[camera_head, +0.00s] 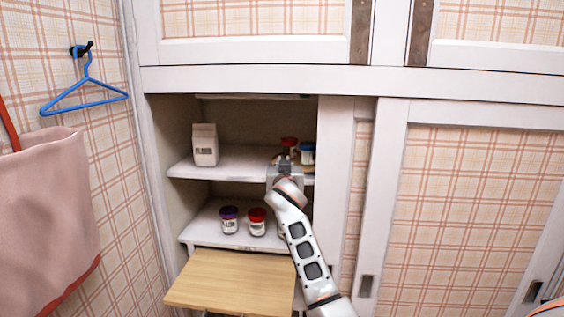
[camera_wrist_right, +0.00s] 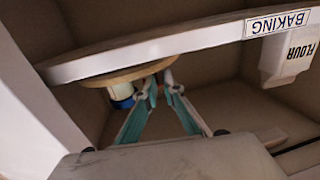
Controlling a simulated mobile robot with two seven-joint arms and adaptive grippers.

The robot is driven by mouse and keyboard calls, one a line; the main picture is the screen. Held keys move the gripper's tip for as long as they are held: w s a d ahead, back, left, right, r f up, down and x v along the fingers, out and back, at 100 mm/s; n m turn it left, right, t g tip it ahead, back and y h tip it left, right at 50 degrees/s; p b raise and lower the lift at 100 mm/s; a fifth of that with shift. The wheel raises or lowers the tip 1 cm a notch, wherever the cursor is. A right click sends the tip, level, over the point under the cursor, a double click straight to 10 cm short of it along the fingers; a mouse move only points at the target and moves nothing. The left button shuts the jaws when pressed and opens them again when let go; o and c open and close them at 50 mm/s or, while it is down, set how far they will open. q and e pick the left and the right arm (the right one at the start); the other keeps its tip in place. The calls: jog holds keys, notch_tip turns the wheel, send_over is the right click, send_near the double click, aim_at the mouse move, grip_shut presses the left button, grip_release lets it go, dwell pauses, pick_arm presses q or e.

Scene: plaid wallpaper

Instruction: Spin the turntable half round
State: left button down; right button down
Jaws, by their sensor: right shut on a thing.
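The turntable is a light wooden disc on the upper open shelf; in the head view only a sliver (camera_head: 276,159) shows beside my right gripper (camera_head: 285,168). In the right wrist view, which is upside down, the turntable's rim (camera_wrist_right: 128,76) shows at the shelf edge. My right gripper (camera_wrist_right: 160,84) has its teal fingers at this rim, shut on the turntable; the exact contact is partly hidden. A red-lidded jar (camera_head: 289,143) and a blue-lidded jar (camera_head: 307,153) stand at the turntable, behind the gripper. My left gripper is out of view.
A white flour carton (camera_head: 205,145) stands left on the same shelf (camera_head: 237,164). Below are a purple-lidded jar (camera_head: 229,219) and a red-lidded jar (camera_head: 257,221). A wooden board (camera_head: 230,278) juts out underneath. A sliding door frame (camera_head: 335,180) stands close right of the opening.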

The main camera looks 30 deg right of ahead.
jog(key=shift+s+d+r, duration=0.15)
jog(key=shift+d+r, duration=0.05)
jog(key=shift+d, duration=0.2)
jog(key=shift+s+d+r, duration=0.15)
jog(key=shift+d, duration=0.2)
jog(key=c, duration=2.4)
grip_release()
jog(key=shift+o, duration=1.2)
jog(key=shift+d+f, duration=0.1)
jog(key=shift+d, duration=0.1)
jog(key=shift+d+f, duration=0.15)
jog(key=shift+a, duration=0.5)
jog(key=shift+s+a, duration=0.15)
jog(key=shift+s, duration=0.05)
jog(key=v, duration=1.1)
jog(key=shift+s, duration=0.2)
